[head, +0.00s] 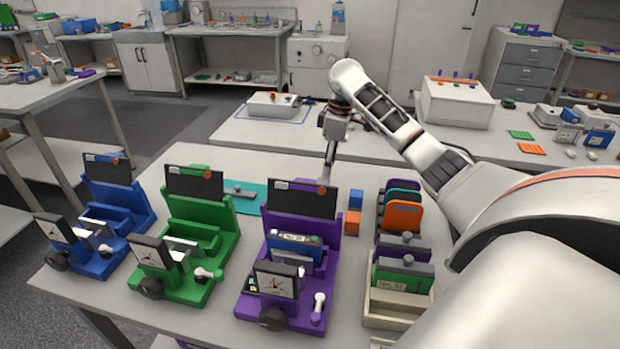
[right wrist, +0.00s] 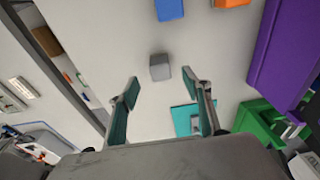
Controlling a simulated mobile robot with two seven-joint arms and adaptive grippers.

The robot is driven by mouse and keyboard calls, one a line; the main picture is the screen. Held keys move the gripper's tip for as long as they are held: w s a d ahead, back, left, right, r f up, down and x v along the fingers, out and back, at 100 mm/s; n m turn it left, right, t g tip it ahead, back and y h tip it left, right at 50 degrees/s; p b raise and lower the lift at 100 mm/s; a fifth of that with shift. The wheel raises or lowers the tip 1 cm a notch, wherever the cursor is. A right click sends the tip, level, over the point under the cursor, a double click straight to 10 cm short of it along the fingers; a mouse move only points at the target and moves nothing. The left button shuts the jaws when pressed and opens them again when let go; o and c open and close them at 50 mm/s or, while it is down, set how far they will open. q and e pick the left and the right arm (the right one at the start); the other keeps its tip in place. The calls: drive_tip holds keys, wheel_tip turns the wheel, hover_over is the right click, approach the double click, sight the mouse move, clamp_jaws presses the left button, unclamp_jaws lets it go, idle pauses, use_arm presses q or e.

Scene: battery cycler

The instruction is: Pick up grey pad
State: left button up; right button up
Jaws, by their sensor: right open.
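In the right wrist view, a small grey pad (right wrist: 160,68), shaped like a block, lies on the light table top. My right gripper (right wrist: 162,82) is open, and its two teal-lined fingers frame the grey pad with visible gaps on both sides. The pad is ahead of the fingertips and not held. In the head view my right gripper (head: 326,175) points down behind the purple cycler (head: 300,200), whose dark screen hides the fingertips and the grey pad. My left gripper is not in view.
A blue block (head: 355,199) and an orange block (head: 352,222) stand right of the purple cycler. A teal mat (head: 243,205) lies behind the green cycler (head: 195,185). A rack (head: 397,307) of cards stands at the right. Bare table surrounds the pad.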

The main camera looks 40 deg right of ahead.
sight(324, 181)
drive_tip(key=shift+w+a+f, duration=0.1)
drive_tip(key=shift+w+f, duration=0.6)
drive_tip(key=shift+f, duration=0.05)
drive_tip(key=shift+s+f, duration=0.45)
drive_tip(key=shift+f, duration=0.15)
drive_tip(key=shift+w+a+f, duration=0.1)
drive_tip(key=shift+w+f, duration=0.05)
drive_tip(key=shift+f, duration=0.75)
drive_tip(key=shift+w+a+f, duration=0.1)
drive_tip(key=shift+a+f, duration=0.05)
drive_tip(key=shift+f, duration=0.7)
drive_tip(key=shift+w+a+f, duration=0.1)
drive_tip(key=shift+w+f, duration=0.05)
drive_tip(key=shift+f, duration=0.75)
drive_tip(key=c, duration=1.2)
